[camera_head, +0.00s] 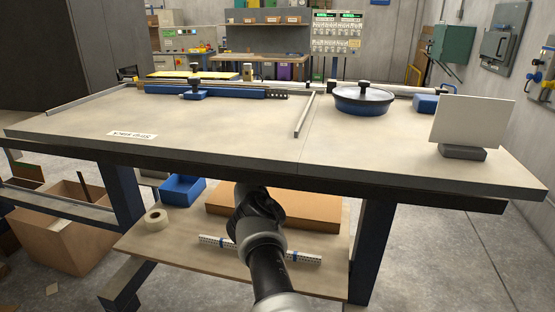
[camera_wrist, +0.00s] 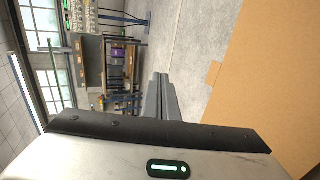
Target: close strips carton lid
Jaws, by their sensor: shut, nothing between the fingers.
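The brown cardboard carton (camera_head: 310,210) lies on the lower shelf under the bench. Its broad flat face (camera_wrist: 270,100) fills the right side of the wrist view, with a small tab (camera_wrist: 212,74) on its edge. I cannot tell whether this face is the lid or how far the lid is folded. My gripper (camera_wrist: 163,82) is shut and empty, its grey fingers together beside the cardboard, with a visible gap in the picture. In the head view my arm reaches over the shelf in front of the carton and hides its left part; the fingertips are hidden.
White perforated strips with blue bands (camera_head: 215,241) lie on the lower shelf (camera_head: 180,245) in front of the carton. A tape roll (camera_head: 156,219) and a blue bin (camera_head: 182,190) are to the left. The bench top (camera_head: 230,125) overhangs, with legs on both sides.

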